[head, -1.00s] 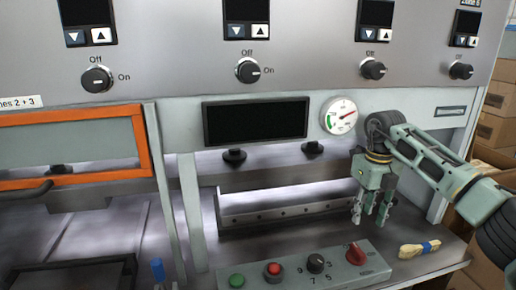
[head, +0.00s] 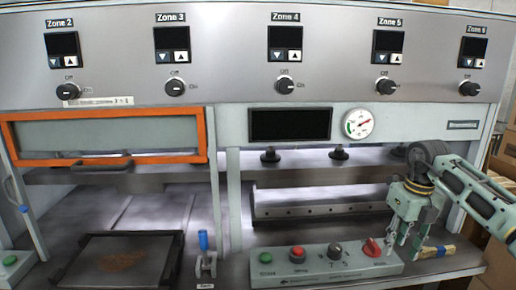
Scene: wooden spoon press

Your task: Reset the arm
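My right arm comes in from the right edge in the head view. Its gripper (head: 404,244) points down at the right end of the control box (head: 325,265), beside the red knob (head: 371,247). The fingers look spread apart, with nothing visible between them. A small bundle of wooden pieces with a blue band (head: 437,251) lies on the bench just right of the fingers. They overlap it partly in the picture, and I cannot tell the exact gap. My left gripper is not in view.
The press has a gauge (head: 358,123) and a dark display (head: 290,124) above its slot. An orange-framed door (head: 105,155) is at left, above a dark tray (head: 118,262). A blue-handled lever (head: 204,255) stands beside the tray. Cardboard boxes (head: 500,265) are at right.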

